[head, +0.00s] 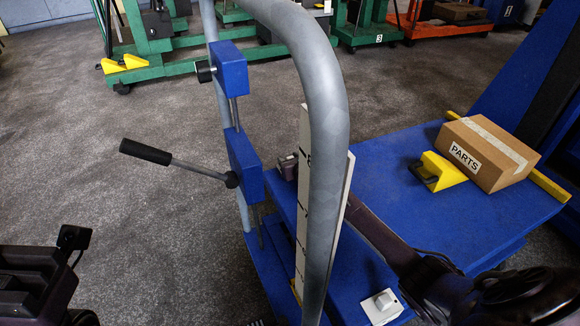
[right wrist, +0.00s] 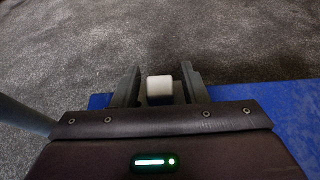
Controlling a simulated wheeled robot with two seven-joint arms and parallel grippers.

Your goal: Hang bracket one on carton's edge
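A brown carton (head: 490,152) marked PARTS stands on the blue platform at the right. A yellow bracket (head: 440,172) with a dark underside sits against or just beside the carton's left lower side; I cannot tell whether they touch. Its number does not show. My right gripper (head: 288,165) reaches left, partly behind the post, away from the carton. In the right wrist view its fingers (right wrist: 160,90) are apart, with a white block (right wrist: 159,88) in view between them. My left gripper (head: 70,240) is cut off at lower left.
A grey tube frame (head: 325,90) and a white scale post (head: 302,210) stand in front of the platform (head: 385,165). A black-handled lever (head: 145,152) sticks out left. A white switch box (head: 382,307) is near the front. Carpet at left is clear.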

